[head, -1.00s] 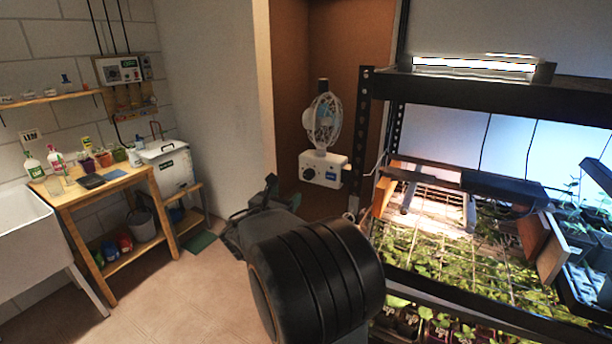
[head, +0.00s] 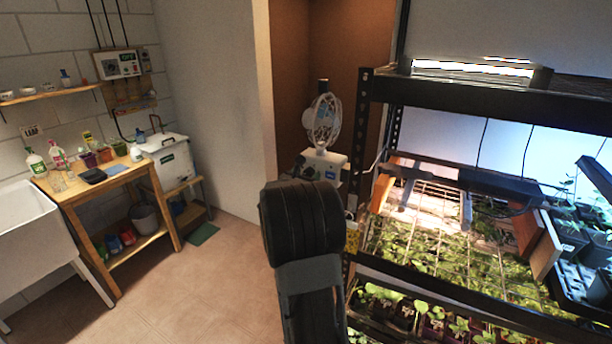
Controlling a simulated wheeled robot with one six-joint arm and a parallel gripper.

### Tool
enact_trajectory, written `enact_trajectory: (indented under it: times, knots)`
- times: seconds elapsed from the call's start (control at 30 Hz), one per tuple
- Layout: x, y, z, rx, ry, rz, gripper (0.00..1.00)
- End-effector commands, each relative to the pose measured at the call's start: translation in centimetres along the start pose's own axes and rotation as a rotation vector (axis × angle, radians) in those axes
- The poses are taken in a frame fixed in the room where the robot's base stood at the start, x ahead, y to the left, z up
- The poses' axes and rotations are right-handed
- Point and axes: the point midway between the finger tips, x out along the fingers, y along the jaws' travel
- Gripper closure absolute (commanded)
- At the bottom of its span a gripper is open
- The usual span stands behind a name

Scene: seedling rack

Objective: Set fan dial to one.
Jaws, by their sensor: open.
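The white fan (head: 323,122) stands in the brown corner left of the rack. Its white base box (head: 330,160) shows only its upper part and a blue label; the lower front, with the dial, is hidden behind my arm. A small dark part of my gripper (head: 292,168) shows at the left edge of the base box, above my wrist. The rest of my gripper is hidden by my arm, and I cannot tell whether it touches the box. It is open, and I see nothing held.
The black rack (head: 480,95) with seedling trays (head: 425,235) stands close on the right. A wooden bench (head: 110,185), a white sink (head: 30,220) and a white lidded bin (head: 168,160) are at the left. The tiled floor (head: 200,280) between is clear.

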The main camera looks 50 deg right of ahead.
Motion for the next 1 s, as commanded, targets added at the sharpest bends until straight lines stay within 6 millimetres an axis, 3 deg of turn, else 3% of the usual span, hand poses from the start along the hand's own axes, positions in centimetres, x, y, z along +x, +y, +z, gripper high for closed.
enact_trajectory:
  times: [0.23,0.73,1.0]
  knots:
    - [0.01,0.0,-0.03,0.0,0.0,0.0,0.4]
    - [-0.02,0.02,-0.02,0.0,0.0,0.0,0.87]
    - [-0.03,-0.02,-0.5,0.042,-0.003,0.0,0.87]
